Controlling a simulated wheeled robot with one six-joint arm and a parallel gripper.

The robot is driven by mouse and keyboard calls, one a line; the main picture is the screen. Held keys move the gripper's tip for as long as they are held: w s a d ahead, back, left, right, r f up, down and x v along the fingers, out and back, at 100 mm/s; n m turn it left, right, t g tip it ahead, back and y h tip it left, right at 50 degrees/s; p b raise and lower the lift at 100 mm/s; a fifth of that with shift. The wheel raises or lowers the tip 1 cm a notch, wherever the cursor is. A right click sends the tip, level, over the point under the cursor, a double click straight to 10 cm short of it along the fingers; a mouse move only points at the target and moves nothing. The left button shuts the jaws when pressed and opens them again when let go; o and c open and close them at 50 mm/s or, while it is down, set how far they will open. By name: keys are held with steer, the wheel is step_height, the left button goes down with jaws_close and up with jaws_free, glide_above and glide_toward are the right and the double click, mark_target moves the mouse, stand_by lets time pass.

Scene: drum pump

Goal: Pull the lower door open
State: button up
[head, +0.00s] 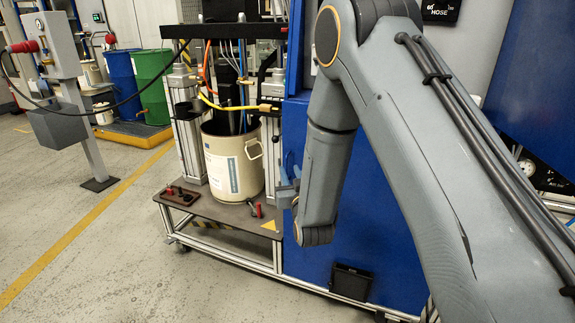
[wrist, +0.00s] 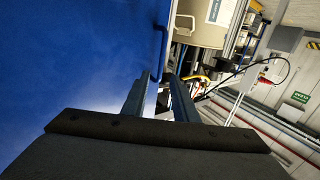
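The lower door (head: 362,225) is a broad blue panel on the front of the cabinet, partly hidden behind my arm in the head view. It fills the left of the wrist view (wrist: 80,60) and looks shut. A thin blue bar handle (wrist: 164,42) stands out along its edge. My gripper (head: 286,190) is at the door's left edge, small and partly hidden by my wrist in the head view. In the wrist view its two fingers (wrist: 158,80) are apart, and the handle's near end shows in the gap between them. I cannot tell whether they touch it.
A cream drum (head: 233,160) stands on the pump's low platform (head: 222,208), left of the door, with hoses above it. A grey pedestal (head: 90,145) and blue and green drums (head: 153,85) are further left. The floor (head: 120,255) in front is clear.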

steer(key=x, duration=0.4)
steer(key=shift+w, duration=0.4)
jaws_close()
stand_by(1.1)
